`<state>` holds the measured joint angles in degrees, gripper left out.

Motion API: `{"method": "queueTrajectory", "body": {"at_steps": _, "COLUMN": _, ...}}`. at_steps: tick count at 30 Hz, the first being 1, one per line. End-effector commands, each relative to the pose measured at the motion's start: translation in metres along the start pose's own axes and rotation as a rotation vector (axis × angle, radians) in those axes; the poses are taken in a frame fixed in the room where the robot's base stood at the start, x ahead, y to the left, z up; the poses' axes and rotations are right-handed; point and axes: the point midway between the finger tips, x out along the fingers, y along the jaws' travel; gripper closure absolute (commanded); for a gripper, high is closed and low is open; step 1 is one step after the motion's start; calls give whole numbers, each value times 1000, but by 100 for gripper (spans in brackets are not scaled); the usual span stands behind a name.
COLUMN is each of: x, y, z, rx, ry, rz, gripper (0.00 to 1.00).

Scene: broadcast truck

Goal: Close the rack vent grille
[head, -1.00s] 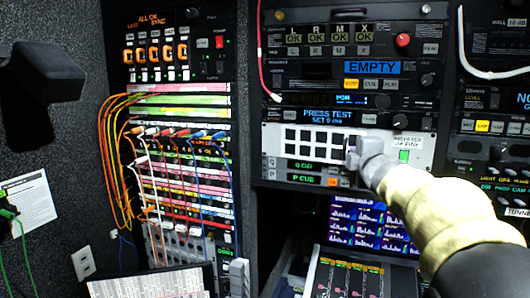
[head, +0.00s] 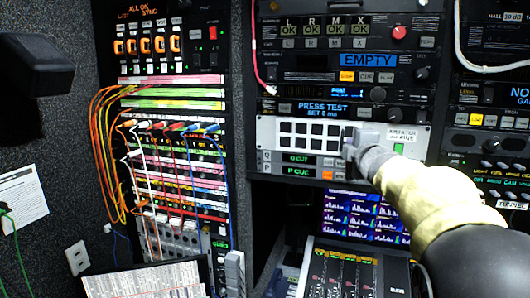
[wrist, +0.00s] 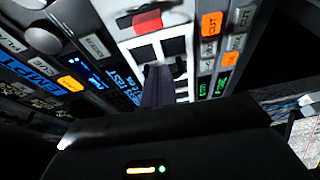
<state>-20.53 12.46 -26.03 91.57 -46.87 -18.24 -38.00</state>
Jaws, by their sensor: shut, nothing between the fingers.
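The rack vent grille (head: 270,132) is a white panel in the middle rack, with two rows of dark rectangular slots showing black. My gripper (head: 351,142) is shut and empty at the right end of the slots, and it hides part of the panel there. I cannot tell whether it touches the panel. In the wrist view, my closed fingers (wrist: 158,85) point at the white grille panel (wrist: 122,30), in front of dark slots. A red patch (wrist: 146,21) shows beyond those slots. Any slider or knob is hidden or too small to tell.
A label and a green square (head: 398,149) are on the panel right of my gripper. Units with buttons sit above and below, including a PRESS TEST display (head: 322,108). A patch bay with loose cables (head: 175,130) stands left. A monitor (head: 355,216) is below.

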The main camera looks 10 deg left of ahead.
Motion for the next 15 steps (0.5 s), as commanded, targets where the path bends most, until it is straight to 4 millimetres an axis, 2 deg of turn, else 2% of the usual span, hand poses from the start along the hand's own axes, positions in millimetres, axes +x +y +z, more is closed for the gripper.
{"method": "queueTrajectory", "body": {"at_steps": 5, "x": -13, "y": -2, "z": -2, "rx": 2, "ry": 1, "rz": 1, "gripper": 100}}
{"method": "queueTrajectory", "body": {"at_steps": 9, "x": -30, "y": -2, "z": -7, "rx": 2, "ry": 7, "rz": 3, "gripper": 100}}
{"method": "queueTrajectory", "body": {"at_steps": 15, "x": -62, "y": 1, "z": 18, "rx": 0, "ry": 5, "rz": 1, "gripper": 100}}
